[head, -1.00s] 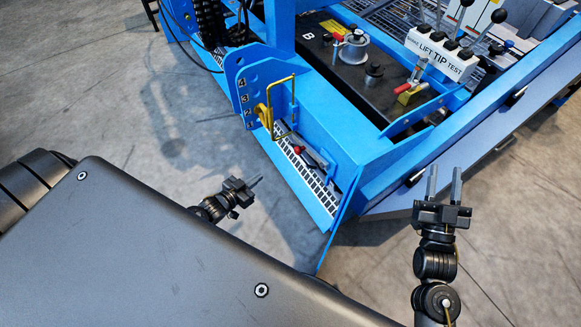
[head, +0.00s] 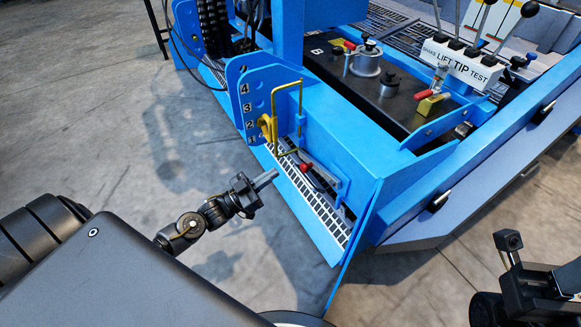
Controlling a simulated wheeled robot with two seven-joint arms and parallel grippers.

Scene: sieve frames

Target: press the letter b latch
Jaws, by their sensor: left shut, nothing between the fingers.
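The letter B label (head: 317,51) is a small white mark on the black top plate (head: 390,105) of the blue machine. Just right of it is a small latch with a red handle (head: 349,45), beside a round metal cap (head: 367,61). My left gripper (head: 268,179) is shut and empty, in front of the blue frame, low and well apart from the latch. My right gripper (head: 510,245) is at the lower right, partly cut off by the picture edge, and its jaw state is unclear.
A second red-handled latch (head: 430,98) has a yellow base. A yellow handle (head: 286,118) stands by the numbered blue plate (head: 246,105). A red-knobbed lever (head: 306,168) sits above the tread step (head: 325,215). A white lever box (head: 462,62) stands behind. Grey floor lies open at left.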

